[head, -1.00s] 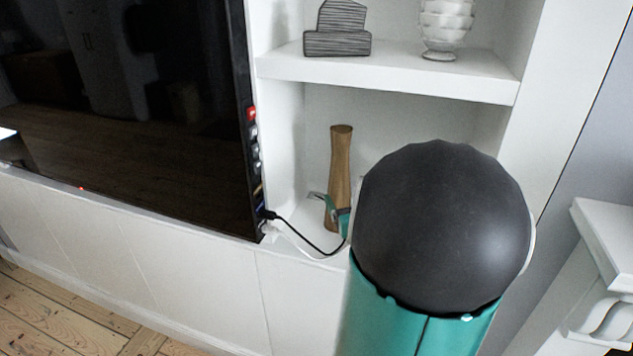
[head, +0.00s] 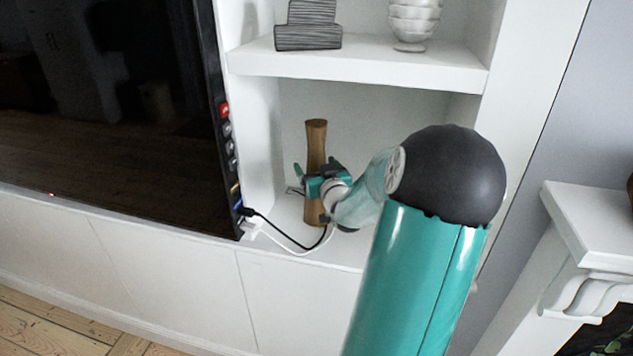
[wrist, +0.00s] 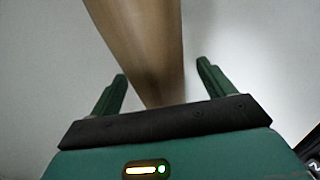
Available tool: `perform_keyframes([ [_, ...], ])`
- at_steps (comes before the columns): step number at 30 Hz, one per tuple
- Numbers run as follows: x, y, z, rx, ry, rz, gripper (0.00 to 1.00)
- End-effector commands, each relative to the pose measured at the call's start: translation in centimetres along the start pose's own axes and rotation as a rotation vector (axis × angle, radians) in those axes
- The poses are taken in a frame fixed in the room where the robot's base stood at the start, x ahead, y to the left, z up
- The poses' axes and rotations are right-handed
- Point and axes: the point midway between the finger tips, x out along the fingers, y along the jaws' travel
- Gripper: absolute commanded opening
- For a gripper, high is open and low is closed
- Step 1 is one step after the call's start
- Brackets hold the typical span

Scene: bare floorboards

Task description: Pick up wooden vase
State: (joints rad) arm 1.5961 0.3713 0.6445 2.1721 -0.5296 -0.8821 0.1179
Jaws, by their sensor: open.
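The wooden vase (head: 316,138) is tall, slim and brown, and stands upright in the lower shelf niche to the right of the television. My gripper (head: 317,172) is at the vase's middle height, and its body hides part of the vase. In the wrist view the vase (wrist: 146,45) runs down between the two green fingers of my gripper (wrist: 162,85). The fingers are open, one on each side of the vase, with a visible gap on both sides. The vase's lower part is hidden behind the gripper body in the wrist view.
A black television (head: 110,110) stands close on the left, with cables (head: 285,240) running along the niche floor below the vase. A white mantel (head: 590,225) is at the right.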

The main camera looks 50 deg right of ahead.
Motion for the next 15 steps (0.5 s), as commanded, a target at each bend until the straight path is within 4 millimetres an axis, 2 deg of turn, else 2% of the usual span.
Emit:
perform_keyframes([
  [4,1.8,0.1,0.0,0.001,0.000,0.001,0.81],
  [12,2.1,0.1,0.0,-0.001,0.000,0.001,0.81],
  [15,2.1,0.1,0.0,-0.001,0.000,0.001,0.62],
])
